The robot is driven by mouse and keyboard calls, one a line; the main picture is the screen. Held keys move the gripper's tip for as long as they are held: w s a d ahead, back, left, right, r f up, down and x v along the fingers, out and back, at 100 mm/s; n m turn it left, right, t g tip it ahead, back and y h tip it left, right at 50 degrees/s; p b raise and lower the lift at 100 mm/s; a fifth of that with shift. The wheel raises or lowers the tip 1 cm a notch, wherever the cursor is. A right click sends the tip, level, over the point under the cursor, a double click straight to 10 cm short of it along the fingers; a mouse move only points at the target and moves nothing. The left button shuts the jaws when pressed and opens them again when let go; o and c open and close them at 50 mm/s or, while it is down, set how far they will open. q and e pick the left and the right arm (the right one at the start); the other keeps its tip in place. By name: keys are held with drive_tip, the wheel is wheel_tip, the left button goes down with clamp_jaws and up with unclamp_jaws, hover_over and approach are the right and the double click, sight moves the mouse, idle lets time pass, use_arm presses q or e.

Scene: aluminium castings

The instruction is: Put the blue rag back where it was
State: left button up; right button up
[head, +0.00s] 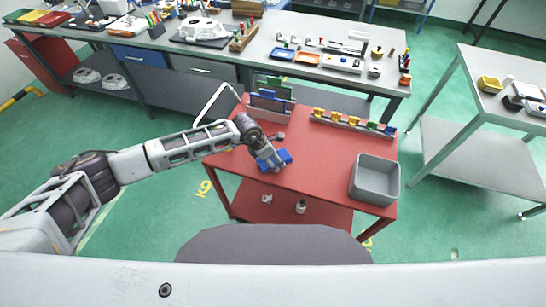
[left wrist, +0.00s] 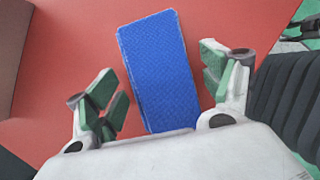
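The blue rag (head: 284,158) lies flat on the red table near its left side, partly covered by my left gripper in the head view. In the left wrist view the rag (left wrist: 158,70) is a blue textured rectangle whose near end passes between the fingers. My left gripper (left wrist: 166,88) is open, its green-padded fingertips apart on either side of the rag. In the head view my left gripper (head: 270,162) is above the rag; whether it touches the rag cannot be told. My right gripper is not in view.
The red table (head: 325,165) holds a grey bin (head: 375,180) at right, a rail with several yellow and blue pieces (head: 350,122) at the back, and a rack with green and blue panels (head: 270,98) at back left. The table's middle is clear. A long grey workbench (head: 225,62) stands behind.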

use_arm(q)
drive_tip(key=shift+r, duration=0.1)
idle(0.3)
drive_tip(key=b+v, duration=0.1)
drive_tip(key=v, duration=1.1)
drive_tip(key=shift+d, duration=0.1)
idle(0.5)
